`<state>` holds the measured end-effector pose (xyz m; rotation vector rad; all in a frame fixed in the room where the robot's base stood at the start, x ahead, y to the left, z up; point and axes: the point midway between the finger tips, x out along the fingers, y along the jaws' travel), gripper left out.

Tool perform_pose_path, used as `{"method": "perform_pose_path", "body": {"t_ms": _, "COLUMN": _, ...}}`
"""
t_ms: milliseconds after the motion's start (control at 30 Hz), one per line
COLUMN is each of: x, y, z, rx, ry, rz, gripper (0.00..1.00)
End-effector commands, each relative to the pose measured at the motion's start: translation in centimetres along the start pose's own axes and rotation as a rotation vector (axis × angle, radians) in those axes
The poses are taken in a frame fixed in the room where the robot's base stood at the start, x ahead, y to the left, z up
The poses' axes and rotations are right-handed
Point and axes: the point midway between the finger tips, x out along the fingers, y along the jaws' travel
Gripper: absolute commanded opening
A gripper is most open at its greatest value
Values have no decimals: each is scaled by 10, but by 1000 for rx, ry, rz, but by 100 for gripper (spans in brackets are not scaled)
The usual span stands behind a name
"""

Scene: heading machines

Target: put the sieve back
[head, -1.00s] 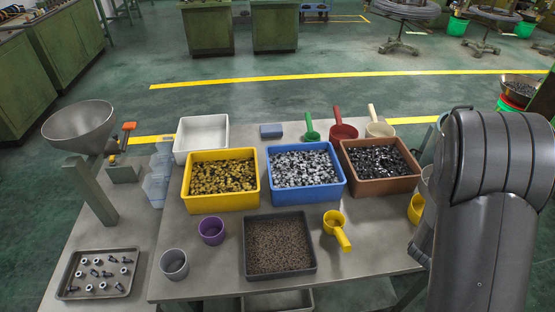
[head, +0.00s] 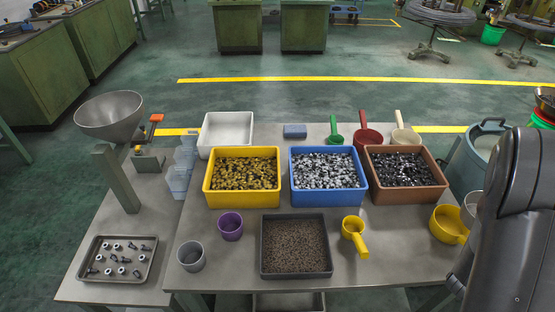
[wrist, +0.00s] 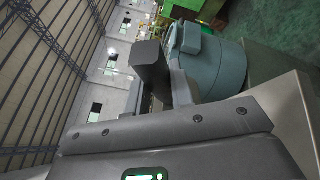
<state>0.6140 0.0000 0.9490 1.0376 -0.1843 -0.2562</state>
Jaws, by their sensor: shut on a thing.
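My gripper (wrist: 160,80) shows in the wrist view as dark and light grey finger parts beyond its grey body. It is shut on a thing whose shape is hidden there. In the head view my arm covers the lower right, and the gripper is out of sight. I can make out no sieve clearly in either view.
The table holds a yellow bin (head: 208,196), a blue bin (head: 329,198), a brown bin (head: 410,195), a dark tray (head: 296,275) and a white tray (head: 202,135). A yellow pot (head: 447,226) is near my arm. A teal drum (wrist: 197,62) stands beyond the table.

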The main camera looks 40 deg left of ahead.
Motion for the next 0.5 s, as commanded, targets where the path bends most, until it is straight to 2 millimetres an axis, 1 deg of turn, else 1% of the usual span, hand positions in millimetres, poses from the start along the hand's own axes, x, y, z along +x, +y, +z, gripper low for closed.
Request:
{"method": "perform_pose_path", "body": {"t_ms": 333, "x": -1, "y": 1, "z": -2, "rx": 2, "ry": 0, "rz": 1, "gripper": 0}}
{"method": "perform_pose_path", "body": {"t_ms": 433, "x": -7, "y": 4, "z": -11, "rx": 7, "ry": 3, "rz": 2, "gripper": 0}}
{"method": "perform_pose_path", "body": {"t_ms": 500, "x": -15, "y": 8, "z": -22, "rx": 14, "ry": 5, "rz": 2, "gripper": 0}}
